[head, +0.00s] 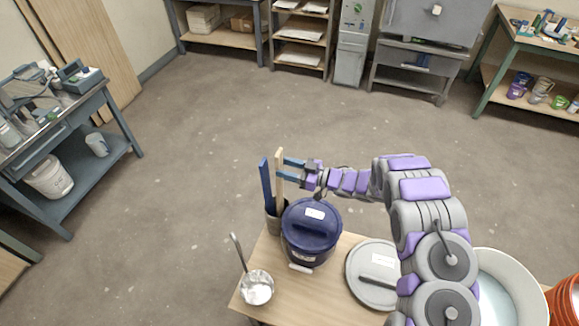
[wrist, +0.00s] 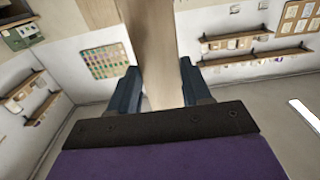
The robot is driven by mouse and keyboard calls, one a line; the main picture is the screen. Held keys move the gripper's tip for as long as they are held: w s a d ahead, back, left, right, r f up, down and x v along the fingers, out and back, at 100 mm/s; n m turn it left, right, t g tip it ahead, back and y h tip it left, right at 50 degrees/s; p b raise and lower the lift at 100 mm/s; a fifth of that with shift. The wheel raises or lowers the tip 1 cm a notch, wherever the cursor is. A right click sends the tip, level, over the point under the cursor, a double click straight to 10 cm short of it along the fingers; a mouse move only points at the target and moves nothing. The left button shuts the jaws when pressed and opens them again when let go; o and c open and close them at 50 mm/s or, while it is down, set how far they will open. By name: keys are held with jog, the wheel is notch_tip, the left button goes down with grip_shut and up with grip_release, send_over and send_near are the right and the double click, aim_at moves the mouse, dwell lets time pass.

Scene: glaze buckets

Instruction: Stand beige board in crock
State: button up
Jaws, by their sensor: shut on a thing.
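The beige board (head: 279,168) stands upright at the crock, next to a dark blue board (head: 266,184). The grey crock (head: 275,226) stands at the back left of the small table, partly hidden by the blue lidded bucket. The blue board's lower end is in the crock. The beige board's lower end goes down behind the bucket's edge into or just over the crock; I cannot tell which. My gripper (head: 284,168) is shut on the beige board's upper part. In the wrist view the board (wrist: 152,55) runs between my two fingers (wrist: 158,88).
A blue lidded bucket (head: 311,229) stands right beside the crock. A metal ladle pot (head: 257,288), a grey lid (head: 374,272) and a large white tub (head: 508,290) are nearer me. The table (head: 318,284) has small clear patches between them.

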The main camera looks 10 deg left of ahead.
jog(key=shift+a+f, duration=0.2)
jog(key=shift+f, duration=0.2)
jog(key=f, duration=0.1)
jog(key=f+b, duration=0.1)
jog(key=f, duration=0.1)
jog(key=shift+d, duration=0.3)
dwell(0.3)
jog(key=o, duration=1.3)
dwell(0.4)
